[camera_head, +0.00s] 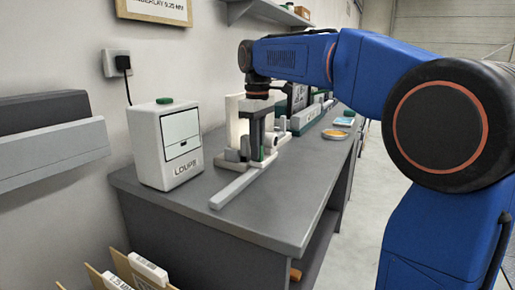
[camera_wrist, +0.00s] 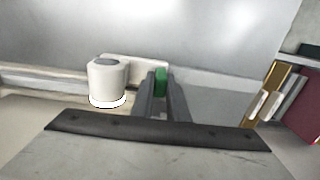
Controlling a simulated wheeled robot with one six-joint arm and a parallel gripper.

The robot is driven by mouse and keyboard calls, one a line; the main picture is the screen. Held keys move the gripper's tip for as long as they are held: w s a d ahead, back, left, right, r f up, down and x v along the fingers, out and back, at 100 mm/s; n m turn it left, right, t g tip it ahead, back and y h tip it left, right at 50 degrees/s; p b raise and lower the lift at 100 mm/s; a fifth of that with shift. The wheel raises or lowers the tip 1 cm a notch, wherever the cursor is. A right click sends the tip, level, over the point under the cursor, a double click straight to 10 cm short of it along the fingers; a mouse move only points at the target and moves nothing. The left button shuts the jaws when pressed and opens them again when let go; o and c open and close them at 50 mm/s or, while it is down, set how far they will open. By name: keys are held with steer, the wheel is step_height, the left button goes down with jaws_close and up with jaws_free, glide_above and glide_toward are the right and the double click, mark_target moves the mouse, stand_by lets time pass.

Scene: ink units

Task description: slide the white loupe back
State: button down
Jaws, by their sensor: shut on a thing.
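The white loupe (camera_wrist: 107,82) is a short upright cylinder with a dark spot on top, on a pale carriage in the wrist view. A green tab (camera_wrist: 160,80) stands beside it, between the two grey fingers of my gripper (camera_wrist: 158,88). My gripper is shut on this tab. In the head view my gripper (camera_head: 258,152) points down at the pale grey rail (camera_head: 238,187), which runs along the bench toward its near end. There the fingers and nearby pale parts partly hide the loupe, and I cannot make out its outline clearly.
Other units and an orange dish (camera_head: 334,134) sit farther back. The bench's near right part is clear. Boards with white labels stand below at the front.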

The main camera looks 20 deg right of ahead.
steer(key=s+a, duration=1.3)
steer(key=shift+s+a, duration=0.3)
steer(key=shift+s, duration=0.05)
steer(key=c, duration=1.7)
jaws_free()
steer(key=shift+s+a, duration=0.1)
steer(key=shift+a, duration=0.05)
step_height(320, 180, up, 17)
steer(key=shift+r, duration=0.2)
